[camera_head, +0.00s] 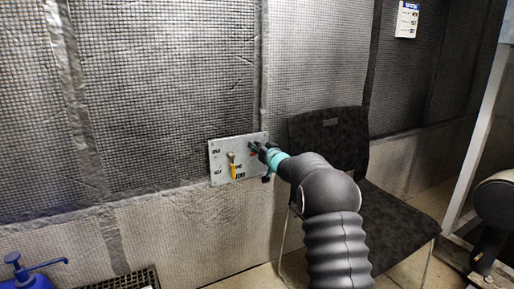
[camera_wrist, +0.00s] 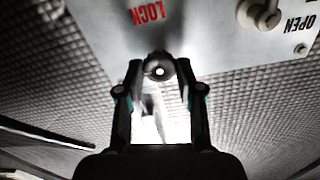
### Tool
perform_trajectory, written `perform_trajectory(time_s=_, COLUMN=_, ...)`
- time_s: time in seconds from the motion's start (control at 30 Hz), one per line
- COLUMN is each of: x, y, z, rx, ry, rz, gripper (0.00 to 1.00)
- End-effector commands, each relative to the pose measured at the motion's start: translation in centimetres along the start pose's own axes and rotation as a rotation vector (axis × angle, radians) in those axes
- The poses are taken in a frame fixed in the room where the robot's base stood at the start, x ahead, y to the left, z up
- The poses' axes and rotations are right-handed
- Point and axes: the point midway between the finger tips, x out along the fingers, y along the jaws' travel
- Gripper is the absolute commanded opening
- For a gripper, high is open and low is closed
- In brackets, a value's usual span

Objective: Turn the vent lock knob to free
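A pale grey panel (camera_head: 218,171) is fixed low on the mesh wall in the head view. It also shows in the wrist view (camera_wrist: 205,35), upside down, with a red LOCK label (camera_wrist: 149,15). A dark round knob (camera_wrist: 158,71) with a bright centre lies between my fingertips in the wrist view. My gripper (camera_head: 262,150) is at the panel's upper right corner and hides the knob in the head view. In the wrist view my gripper (camera_wrist: 159,75) has its two fingers apart, either side of the knob. I cannot tell whether they touch it.
A cream fitting (camera_wrist: 260,13) sits by the OPEN label (camera_wrist: 299,25). A black chair (camera_head: 385,215) stands close behind my arm. A blue pump bottle (camera_head: 28,272) is at lower left.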

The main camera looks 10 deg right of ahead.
Motion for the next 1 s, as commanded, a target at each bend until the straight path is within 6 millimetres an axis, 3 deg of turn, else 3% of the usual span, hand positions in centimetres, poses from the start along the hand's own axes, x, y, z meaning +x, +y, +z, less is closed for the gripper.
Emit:
perform_trajectory(time_s=0.47, x=0.02, y=-0.07, z=0.1, rx=-0.095, ry=0.001, rz=-0.001, gripper=0.02)
perform_trajectory(time_s=1.0, x=0.03, y=-0.18, z=0.27, rx=-0.566, ry=0.003, rz=-0.001, gripper=0.02)
